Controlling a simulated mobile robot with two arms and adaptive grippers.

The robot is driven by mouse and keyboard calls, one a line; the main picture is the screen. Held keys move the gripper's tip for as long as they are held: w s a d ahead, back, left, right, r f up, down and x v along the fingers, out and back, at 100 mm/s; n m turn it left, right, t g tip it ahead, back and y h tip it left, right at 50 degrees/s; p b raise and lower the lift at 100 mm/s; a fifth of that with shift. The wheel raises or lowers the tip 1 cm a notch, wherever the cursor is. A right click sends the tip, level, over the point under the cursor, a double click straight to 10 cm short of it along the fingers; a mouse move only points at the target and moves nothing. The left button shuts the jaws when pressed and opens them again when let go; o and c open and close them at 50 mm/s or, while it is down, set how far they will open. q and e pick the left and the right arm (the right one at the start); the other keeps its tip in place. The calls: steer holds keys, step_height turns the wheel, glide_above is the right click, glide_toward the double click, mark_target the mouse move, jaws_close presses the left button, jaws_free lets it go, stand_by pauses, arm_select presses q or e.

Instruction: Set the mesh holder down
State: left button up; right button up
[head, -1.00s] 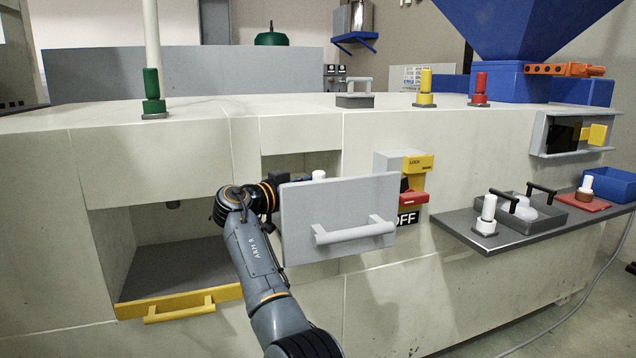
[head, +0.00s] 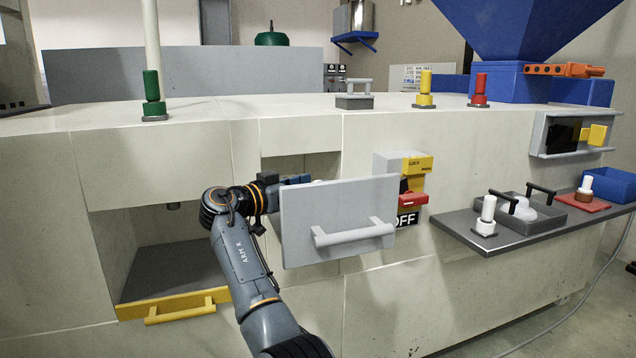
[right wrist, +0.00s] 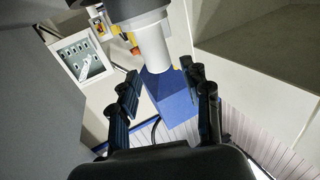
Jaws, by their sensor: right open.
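My right gripper (head: 296,179) is behind the top edge of a grey front panel with a bar handle (head: 335,215), at the small opening in the pale housing. In the right wrist view its two fingers (right wrist: 160,82) are open and apart. A white cylinder with a grey collar (right wrist: 153,45) stands at the fingertips, between their lines; I cannot tell whether they touch it. It seems to be the handle of the mesh holder, whose body I cannot make out. In the head view the panel and fingers hide most of it. My left gripper is not in view.
A lower bay with a yellow-edged tray (head: 180,304) is open at the left. A grey shelf (head: 465,231) at the right holds a white post (head: 488,208), a grey tray (head: 535,215) and a red plate (head: 583,203). A lock box (head: 402,165) is right of the panel.

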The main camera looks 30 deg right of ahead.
steer(key=s+a, duration=0.1)
steer(key=a, duration=0.8)
steer(key=shift+s, duration=0.2)
steer(key=shift+a, duration=0.1)
